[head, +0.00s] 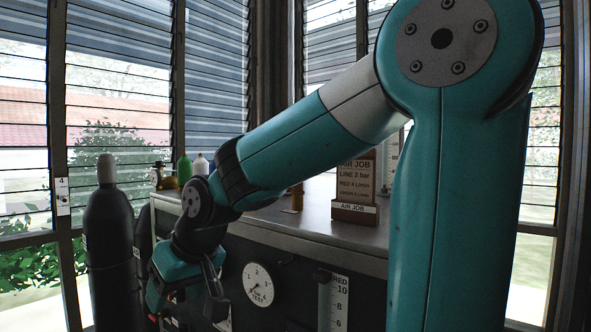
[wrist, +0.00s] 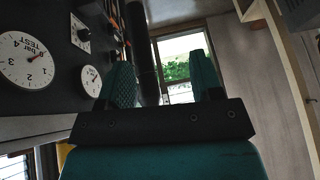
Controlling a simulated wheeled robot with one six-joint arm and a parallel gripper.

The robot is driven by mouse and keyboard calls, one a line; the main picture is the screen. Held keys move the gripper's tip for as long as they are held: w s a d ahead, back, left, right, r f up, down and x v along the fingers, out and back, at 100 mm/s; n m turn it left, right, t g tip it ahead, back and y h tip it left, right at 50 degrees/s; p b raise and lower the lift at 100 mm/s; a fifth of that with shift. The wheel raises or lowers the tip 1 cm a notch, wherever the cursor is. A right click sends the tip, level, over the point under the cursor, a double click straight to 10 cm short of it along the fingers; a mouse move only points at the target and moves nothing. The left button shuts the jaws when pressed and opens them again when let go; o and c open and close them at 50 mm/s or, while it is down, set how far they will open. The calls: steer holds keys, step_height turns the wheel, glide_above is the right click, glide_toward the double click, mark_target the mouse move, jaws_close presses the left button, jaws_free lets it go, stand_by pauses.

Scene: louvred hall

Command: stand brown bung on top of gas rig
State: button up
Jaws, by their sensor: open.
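The gas rig (head: 300,272) is a dark cabinet with a grey top, a round TEST dial and a RED scale on its front. No other thing is clearly the bung. My gripper (wrist: 163,84) is open, its two teal fingers apart with nothing seen between them. In the head view it hangs low before the rig's left front, fingertips unclear.
A wooden AIR JOB sign (head: 355,190) stands on the rig's top. Small bottles (head: 184,168) stand at the back left of it. Dark gas cylinders (head: 106,235) stand left of the rig. Louvred windows (head: 118,100) are behind. My arm hides part of the top.

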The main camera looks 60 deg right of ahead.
steer(key=w+d+r+m+t+h+p, duration=0.1)
steer(key=w+d+r+m+h+p, duration=0.15)
steer(key=d+r, duration=0.4)
steer(key=m+g+h+p, duration=0.1)
steer(key=m+h+p, duration=0.3)
steer(key=m+h, duration=0.4)
glide_toward(298, 192)
step_height(298, 192, up, 2)
steer(key=d, duration=0.1)
steer(key=shift+w+b+x, duration=0.15)
steer(key=shift+b+x, duration=0.2)
steer(key=shift+x, duration=2.2)
steer(key=shift+w+b+x, duration=0.15)
steer(key=shift+b+x, duration=0.2)
steer(key=shift+x, duration=2.2)
steer(key=shift+r, duration=0.1)
jaws_close()
